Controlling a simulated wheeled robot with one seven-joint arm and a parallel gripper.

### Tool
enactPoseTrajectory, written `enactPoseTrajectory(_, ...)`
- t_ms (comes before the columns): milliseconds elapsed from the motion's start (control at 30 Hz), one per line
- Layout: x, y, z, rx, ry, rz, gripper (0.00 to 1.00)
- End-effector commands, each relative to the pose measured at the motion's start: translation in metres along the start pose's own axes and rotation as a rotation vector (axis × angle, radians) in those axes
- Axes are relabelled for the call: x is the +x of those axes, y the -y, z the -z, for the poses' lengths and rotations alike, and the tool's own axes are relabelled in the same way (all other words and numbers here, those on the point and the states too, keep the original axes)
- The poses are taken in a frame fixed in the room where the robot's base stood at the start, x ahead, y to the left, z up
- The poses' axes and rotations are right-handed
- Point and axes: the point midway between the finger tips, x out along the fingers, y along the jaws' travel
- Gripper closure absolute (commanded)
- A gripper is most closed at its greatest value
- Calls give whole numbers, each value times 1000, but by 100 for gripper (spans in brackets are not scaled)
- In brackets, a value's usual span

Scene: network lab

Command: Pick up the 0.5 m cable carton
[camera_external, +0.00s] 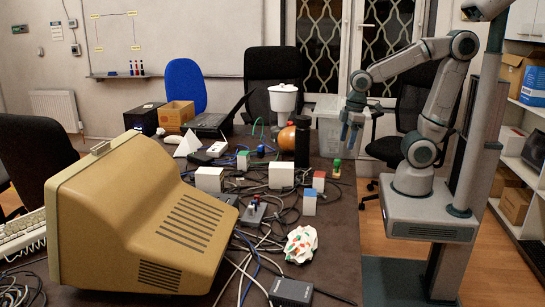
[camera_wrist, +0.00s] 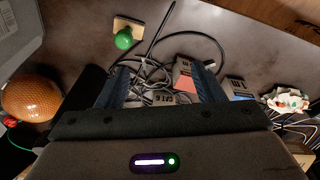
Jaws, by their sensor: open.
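Several small cable cartons stand on the dark table (camera_external: 335,250); no length label is readable, so I cannot tell which is the 0.5 m one. My gripper (camera_external: 350,128) is open and empty above the table's right side, beyond the cartons. In the wrist view, a carton with a red face (camera_wrist: 186,78) shows beside the right finger, and a grey-blue carton (camera_wrist: 238,88) lies further right.
Tangled cables (camera_external: 262,240) surround the cartons. A black cylinder (camera_external: 302,142), an orange ball (camera_external: 287,138) and a green-knobbed piece (camera_external: 336,168) stand near my gripper. A big beige monitor (camera_external: 150,225) fills the front left. A crumpled patterned ball (camera_external: 301,244) lies in front.

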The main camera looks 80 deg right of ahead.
Motion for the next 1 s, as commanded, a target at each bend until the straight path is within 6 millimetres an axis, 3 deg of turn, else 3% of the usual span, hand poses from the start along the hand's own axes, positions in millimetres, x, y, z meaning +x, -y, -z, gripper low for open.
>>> enactPoseTrajectory(300, 10, 28, 76, -781, 81, 60, 38)
enactPoseTrajectory(500, 22, 44, 103, -1100, 95, 103, 38)
enactPoseTrajectory(733, 39, 50, 108, -1195, 100, 119, 38)
enactPoseTrajectory(1000, 91, 52, 100, -1191, 100, 119, 38)
